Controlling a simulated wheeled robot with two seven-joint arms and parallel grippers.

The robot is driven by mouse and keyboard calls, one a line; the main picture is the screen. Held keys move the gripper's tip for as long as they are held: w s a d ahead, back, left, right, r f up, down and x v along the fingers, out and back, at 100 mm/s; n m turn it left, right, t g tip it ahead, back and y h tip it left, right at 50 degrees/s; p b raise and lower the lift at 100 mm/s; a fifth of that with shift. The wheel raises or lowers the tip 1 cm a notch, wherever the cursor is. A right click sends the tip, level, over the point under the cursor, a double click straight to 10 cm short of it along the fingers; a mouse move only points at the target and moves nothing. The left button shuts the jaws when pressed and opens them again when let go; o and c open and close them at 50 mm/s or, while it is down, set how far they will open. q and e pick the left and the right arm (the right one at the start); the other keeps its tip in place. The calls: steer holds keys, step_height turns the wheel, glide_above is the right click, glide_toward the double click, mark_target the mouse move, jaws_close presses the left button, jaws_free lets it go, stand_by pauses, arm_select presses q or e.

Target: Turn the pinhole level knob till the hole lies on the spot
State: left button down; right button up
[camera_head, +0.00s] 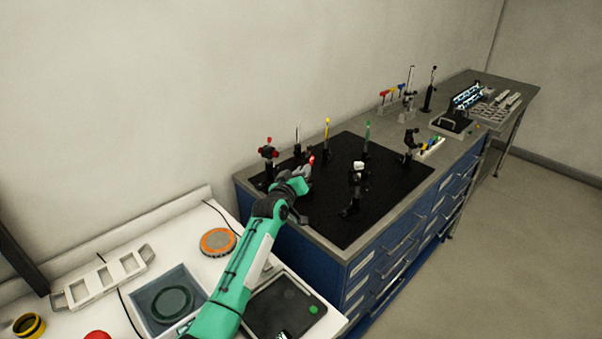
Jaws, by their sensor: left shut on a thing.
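My left arm reaches in from the bottom over the near left part of the black breadboard (390,200). My left gripper (306,172) is shut at a small red-topped part (312,160), which looks like a knob on a post. The gripper hides most of this part and its mount. I cannot make out the pinhole or the light spot at this size. My right gripper is not in view.
Slim posts with a yellow tip (326,124) and a green tip (367,127) stand behind. A red-knobbed mount (268,151) is left of the gripper, a white-topped mount (357,168) right. A white table (190,240) with trays lies front left.

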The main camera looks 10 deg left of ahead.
arm_select(q)
steer(key=shift+r+n+p, duration=0.15)
steer(key=shift+n+p, duration=0.65)
steer(key=shift+n, duration=5.4)
steer(key=c, duration=1.6)
jaws_free()
steer(key=shift+c, duration=0.2)
steer(key=shift+o, duration=1.4)
steer(key=shift+w+d, duration=0.1)
steer(key=s+a+p, duration=0.2)
steer(key=s+p, duration=0.3)
steer(key=s, duration=0.8)
steer(key=shift+s+a+p, duration=0.3)
steer(key=shift+a, duration=0.05)
